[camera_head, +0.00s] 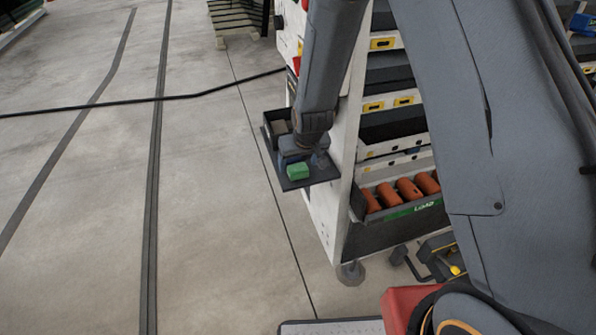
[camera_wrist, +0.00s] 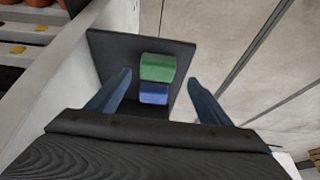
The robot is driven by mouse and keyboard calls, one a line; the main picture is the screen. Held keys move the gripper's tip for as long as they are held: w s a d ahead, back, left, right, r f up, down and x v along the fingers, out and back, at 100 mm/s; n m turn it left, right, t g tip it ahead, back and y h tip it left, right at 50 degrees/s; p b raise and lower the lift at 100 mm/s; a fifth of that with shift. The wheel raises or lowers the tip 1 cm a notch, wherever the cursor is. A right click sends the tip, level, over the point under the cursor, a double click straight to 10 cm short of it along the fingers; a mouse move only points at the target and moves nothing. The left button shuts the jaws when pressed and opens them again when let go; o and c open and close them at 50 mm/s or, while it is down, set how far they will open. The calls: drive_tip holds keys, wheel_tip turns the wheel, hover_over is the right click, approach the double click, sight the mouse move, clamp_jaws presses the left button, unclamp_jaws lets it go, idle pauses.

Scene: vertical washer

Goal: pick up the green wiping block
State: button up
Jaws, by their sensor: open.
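The green wiping block (camera_wrist: 158,67) lies on a dark flat shelf plate (camera_wrist: 108,50) in the wrist view. A blue block (camera_wrist: 153,94) sits right against its near side. In the head view the green block (camera_head: 298,171) shows on the plate (camera_head: 322,176) at the side of the white cabinet. My gripper (camera_wrist: 163,92) is open and empty. Its two blue-grey fingers stand apart, one on each side of the blocks, with gaps between. In the head view my arm hides part of the plate and most of my gripper.
A dark open box (camera_head: 272,124) sits behind the plate. The white cabinet (camera_head: 335,195) stands close on the right, with a lower tray of orange cylinders (camera_head: 408,190). A black cable (camera_head: 130,103) crosses the floor. The floor to the left is otherwise clear.

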sight(298, 168)
drive_tip(key=shift+d+p+x, duration=0.2)
drive_tip(key=shift+p+x, duration=0.45)
drive_tip(key=shift+x, duration=1.45)
drive_tip(key=shift+w, duration=0.1)
drive_tip(key=c, duration=1.2)
drive_tip(key=shift+r, duration=0.1)
drive_tip(key=shift+r, duration=0.1)
wheel_tip(298, 168, up, 8)
drive_tip(key=shift+r, duration=0.1)
drive_tip(key=shift+r+p, duration=0.8)
drive_tip(key=shift+p, duration=0.35)
